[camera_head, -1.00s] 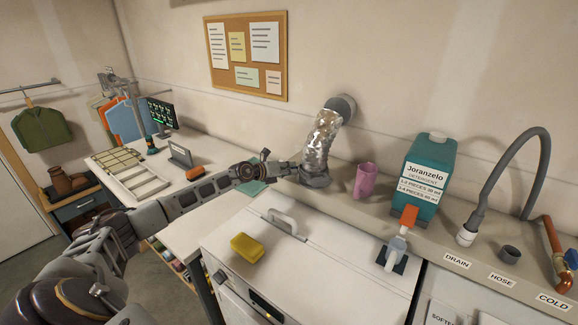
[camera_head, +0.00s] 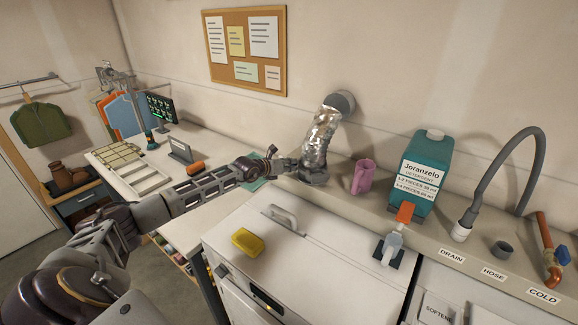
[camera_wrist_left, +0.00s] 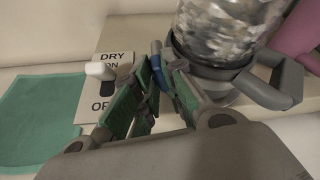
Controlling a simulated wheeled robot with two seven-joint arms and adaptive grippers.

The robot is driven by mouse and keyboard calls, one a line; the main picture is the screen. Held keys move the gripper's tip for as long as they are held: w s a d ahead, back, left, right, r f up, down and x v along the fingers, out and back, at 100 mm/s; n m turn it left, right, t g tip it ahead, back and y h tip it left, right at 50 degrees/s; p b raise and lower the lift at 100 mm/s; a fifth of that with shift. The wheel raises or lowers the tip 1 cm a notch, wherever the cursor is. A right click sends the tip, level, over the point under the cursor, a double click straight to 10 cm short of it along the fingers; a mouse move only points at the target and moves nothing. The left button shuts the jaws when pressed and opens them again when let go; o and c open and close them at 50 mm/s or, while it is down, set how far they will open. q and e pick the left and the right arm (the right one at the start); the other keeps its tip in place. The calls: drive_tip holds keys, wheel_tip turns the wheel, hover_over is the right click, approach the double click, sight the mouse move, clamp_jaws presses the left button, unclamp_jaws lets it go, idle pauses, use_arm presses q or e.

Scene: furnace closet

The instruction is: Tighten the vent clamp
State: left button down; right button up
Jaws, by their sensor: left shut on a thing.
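The silver foil vent duct (camera_head: 320,135) runs from the wall down to a fitting on the back ledge. The grey vent clamp (camera_wrist_left: 215,72) rings its lower end in the left wrist view, with a grey looped handle (camera_wrist_left: 272,88) at its right. My left gripper (camera_head: 290,166) is beside the clamp, on its left. In the left wrist view, its green-padded fingers (camera_wrist_left: 165,90) are shut on a narrow blue piece (camera_wrist_left: 158,64) at the clamp's left side. The fingers hide part of this piece, and its join to the clamp is unclear. My right gripper is out of view.
A pink mug (camera_head: 363,177) stands close right of the duct, with a teal detergent carton (camera_head: 420,175) beyond. A DRY/OFF switch plate (camera_wrist_left: 108,75) and teal cloth (camera_wrist_left: 40,115) lie left of the gripper. A yellow sponge (camera_head: 247,241) rests on the white machine top (camera_head: 285,245).

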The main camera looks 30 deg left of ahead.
use_arm(q)
drive_tip(key=shift+f, duration=0.1)
drive_tip(key=shift+d+m+y+b, duration=0.1)
drive_tip(key=shift+m+y+b, duration=0.2)
drive_tip(key=shift+m+b, duration=0.1)
drive_tip(key=shift+d+m+y+b, duration=0.1)
drive_tip(key=shift+m+y+b, duration=0.2)
drive_tip(key=shift+m, duration=0.1)
drive_tip(key=shift+b, duration=0.3)
drive_tip(key=shift+m, duration=0.3)
drive_tip(key=c, duration=1.8)
unclamp_jaws()
drive_tip(key=shift+o, duration=0.2)
